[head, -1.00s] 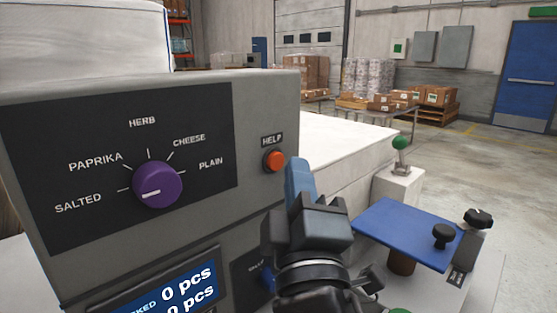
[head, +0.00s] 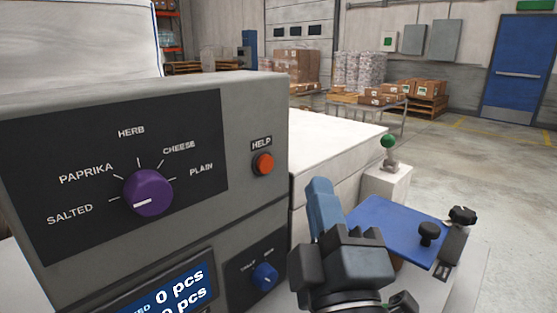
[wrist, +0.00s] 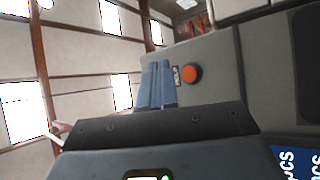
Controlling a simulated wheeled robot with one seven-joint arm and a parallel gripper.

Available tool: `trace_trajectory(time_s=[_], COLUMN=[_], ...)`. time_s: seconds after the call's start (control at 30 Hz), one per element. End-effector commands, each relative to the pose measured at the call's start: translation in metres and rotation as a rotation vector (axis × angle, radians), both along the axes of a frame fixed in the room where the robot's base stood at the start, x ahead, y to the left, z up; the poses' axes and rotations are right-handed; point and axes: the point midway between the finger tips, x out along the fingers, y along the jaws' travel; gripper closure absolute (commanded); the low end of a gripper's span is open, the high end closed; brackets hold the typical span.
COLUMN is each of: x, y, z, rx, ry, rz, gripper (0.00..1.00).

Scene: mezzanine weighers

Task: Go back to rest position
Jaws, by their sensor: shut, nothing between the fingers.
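My gripper (head: 322,207) is in the lower middle of the head view, to the right of the grey control panel (head: 243,110). Its blue fingers are together with nothing between them. They also show in the wrist view (wrist: 158,84), pressed side by side. The gripper is apart from the panel in the head view. The panel carries a purple knob (head: 148,193) with its white mark toward SALTED, and an orange-red HELP button (head: 263,164). The button also shows in the wrist view (wrist: 191,74), to the right of the fingers.
A small blue knob (head: 264,277) and a display reading 0 pcs (head: 170,293) are low on the panel. A blue plate (head: 392,226) with black knobs lies right of my gripper. A green-topped lever (head: 388,142) stands behind it. Open floor is at the far right.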

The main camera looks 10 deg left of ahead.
Motion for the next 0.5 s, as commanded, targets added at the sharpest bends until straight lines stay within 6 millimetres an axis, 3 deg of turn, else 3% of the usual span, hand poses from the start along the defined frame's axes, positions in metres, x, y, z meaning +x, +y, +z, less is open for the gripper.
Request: trace_trajectory(time_s=[0.23, 0.5], x=[-0.029, -0.096], y=[-0.038, -0.093], z=[-0.076, -0.159], rx=[0.091, 0.303], ry=[0.159, 0.377], rz=[0.06, 0.111], gripper=[1.0, 1.0])
